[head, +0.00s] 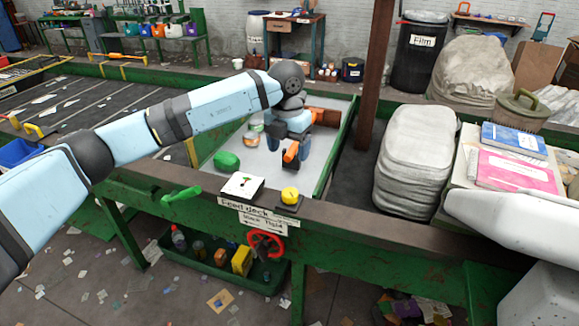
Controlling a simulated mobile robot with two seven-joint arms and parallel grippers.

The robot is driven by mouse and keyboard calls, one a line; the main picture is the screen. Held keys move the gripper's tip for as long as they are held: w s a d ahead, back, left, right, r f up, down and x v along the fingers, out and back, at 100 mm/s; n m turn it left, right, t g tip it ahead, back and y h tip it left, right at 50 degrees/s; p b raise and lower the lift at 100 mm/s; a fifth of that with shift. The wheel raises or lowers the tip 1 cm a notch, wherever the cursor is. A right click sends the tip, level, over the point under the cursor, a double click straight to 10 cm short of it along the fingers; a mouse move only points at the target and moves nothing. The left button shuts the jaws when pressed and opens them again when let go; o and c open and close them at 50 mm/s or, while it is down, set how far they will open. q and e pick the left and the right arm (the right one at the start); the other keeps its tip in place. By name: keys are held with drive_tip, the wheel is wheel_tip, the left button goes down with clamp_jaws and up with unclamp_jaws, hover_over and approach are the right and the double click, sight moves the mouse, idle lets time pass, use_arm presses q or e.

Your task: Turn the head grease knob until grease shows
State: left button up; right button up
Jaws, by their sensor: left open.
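My left arm reaches in from the left, and my left gripper (288,158) points down over the pale feed deck (230,178). It is open, with an orange piece (291,153) showing at its fingers; I cannot tell whether they touch it. A yellow round knob (290,195) on a dark base sits on the deck's front edge, below and apart from the gripper. I cannot tell for sure whether it is the grease knob. My right gripper is out of view.
A green piece (227,160) and a brown cylinder (325,117) lie on the deck. A green lever (181,194) and a red handwheel (267,244) are on the frame front. A brown post (376,75) and stacked pale bags (415,160) stand to the right.

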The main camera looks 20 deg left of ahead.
sight(290, 192)
use_arm(q)
drive_tip(key=shift+n, duration=0.5)
drive_tip(key=f+p, duration=0.1)
drive_tip(key=f, duration=0.6)
drive_tip(key=f+p, duration=0.1)
drive_tip(key=f, duration=0.6)
drive_tip(key=shift+d, duration=0.2)
drive_tip(key=c, duration=0.9)
